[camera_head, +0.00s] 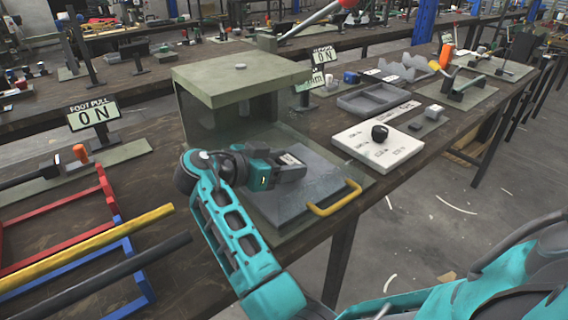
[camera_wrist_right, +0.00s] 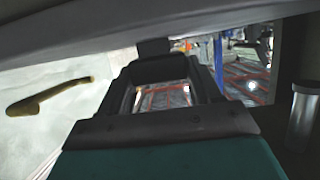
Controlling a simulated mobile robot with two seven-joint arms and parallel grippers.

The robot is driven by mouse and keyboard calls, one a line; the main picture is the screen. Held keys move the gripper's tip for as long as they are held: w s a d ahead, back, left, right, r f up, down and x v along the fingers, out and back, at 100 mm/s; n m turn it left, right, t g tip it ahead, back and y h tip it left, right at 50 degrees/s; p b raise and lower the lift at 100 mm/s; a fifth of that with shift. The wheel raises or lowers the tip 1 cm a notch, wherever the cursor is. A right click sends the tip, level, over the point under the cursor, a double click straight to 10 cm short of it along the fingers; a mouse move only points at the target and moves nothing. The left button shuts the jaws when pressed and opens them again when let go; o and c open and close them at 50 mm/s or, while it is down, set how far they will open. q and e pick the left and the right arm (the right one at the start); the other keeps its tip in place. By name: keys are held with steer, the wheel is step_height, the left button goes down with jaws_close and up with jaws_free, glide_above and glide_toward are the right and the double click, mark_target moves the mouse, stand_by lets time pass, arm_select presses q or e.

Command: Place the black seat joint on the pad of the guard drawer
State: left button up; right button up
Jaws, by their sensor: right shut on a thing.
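The guard drawer (camera_head: 265,212) is pulled out below the green-grey press guard (camera_head: 240,85), with a yellow handle (camera_head: 335,198) at its front. My right gripper (camera_head: 302,172) is low over the drawer's grey plate, behind the handle. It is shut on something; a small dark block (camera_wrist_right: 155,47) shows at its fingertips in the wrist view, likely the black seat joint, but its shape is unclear. The handle also shows at the left of the wrist view (camera_wrist_right: 50,95). The pad is not clearly visible; my gripper covers part of the plate. My left gripper is out of view.
A white board (camera_head: 350,140) with a rounded black part (camera_head: 380,133) stands right of the drawer. A grey tray (camera_head: 373,99) lies behind it. The guard's box overhangs behind my gripper. A red and blue rack (camera_head: 120,225) is at left.

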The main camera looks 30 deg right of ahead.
steer(key=shift+f, duration=0.15)
steer(key=o, duration=1.2)
steer(key=shift+c, duration=0.2)
steer(key=shift+r, duration=0.3)
steer(key=v, duration=0.6)
steer(key=shift+a, duration=0.3)
steer(key=shift+a+r, duration=0.2)
steer(key=shift+a, duration=0.25)
